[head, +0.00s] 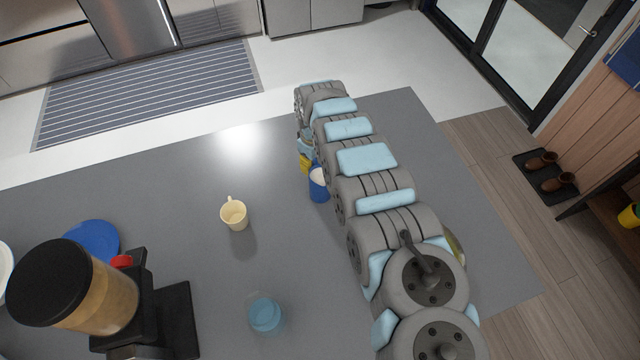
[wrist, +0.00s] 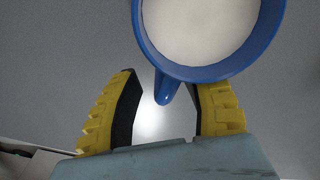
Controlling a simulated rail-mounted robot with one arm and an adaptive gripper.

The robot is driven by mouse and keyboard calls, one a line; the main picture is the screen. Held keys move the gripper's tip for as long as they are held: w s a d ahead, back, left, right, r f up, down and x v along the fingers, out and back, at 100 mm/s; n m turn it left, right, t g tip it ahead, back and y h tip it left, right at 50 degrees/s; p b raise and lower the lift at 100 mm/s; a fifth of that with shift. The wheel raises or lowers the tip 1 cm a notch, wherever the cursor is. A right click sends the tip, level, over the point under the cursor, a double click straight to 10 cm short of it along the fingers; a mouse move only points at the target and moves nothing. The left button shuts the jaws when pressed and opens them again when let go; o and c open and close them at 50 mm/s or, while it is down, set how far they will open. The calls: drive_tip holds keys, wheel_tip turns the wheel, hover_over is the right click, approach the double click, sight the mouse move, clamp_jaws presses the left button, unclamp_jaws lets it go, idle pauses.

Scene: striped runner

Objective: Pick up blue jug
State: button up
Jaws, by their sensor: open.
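The blue jug (head: 319,190) stands on the grey counter, partly hidden by my arm in the head view. In the wrist view the jug (wrist: 272,38) fills the top, seen from above, with a pale inside or contents. A blue projection, handle or spout, points down toward the space between my fingers. My gripper (wrist: 170,88) is open, with its yellow, black-padded fingers spread and nothing held. The right fingertip lies under or against the jug's rim in the picture; I cannot tell if they touch. In the head view the gripper (head: 305,163) is just beside the jug, mostly hidden.
A cream mug (head: 234,215) stands left of the jug, with a clear bluish glass (head: 265,313) nearer. A blender-like appliance (head: 95,300) and a blue plate (head: 92,240) are at the left. An object (head: 455,248) is partly hidden behind my arm. The counter's far middle is clear.

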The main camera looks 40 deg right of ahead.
clamp_jaws()
idle(0.5)
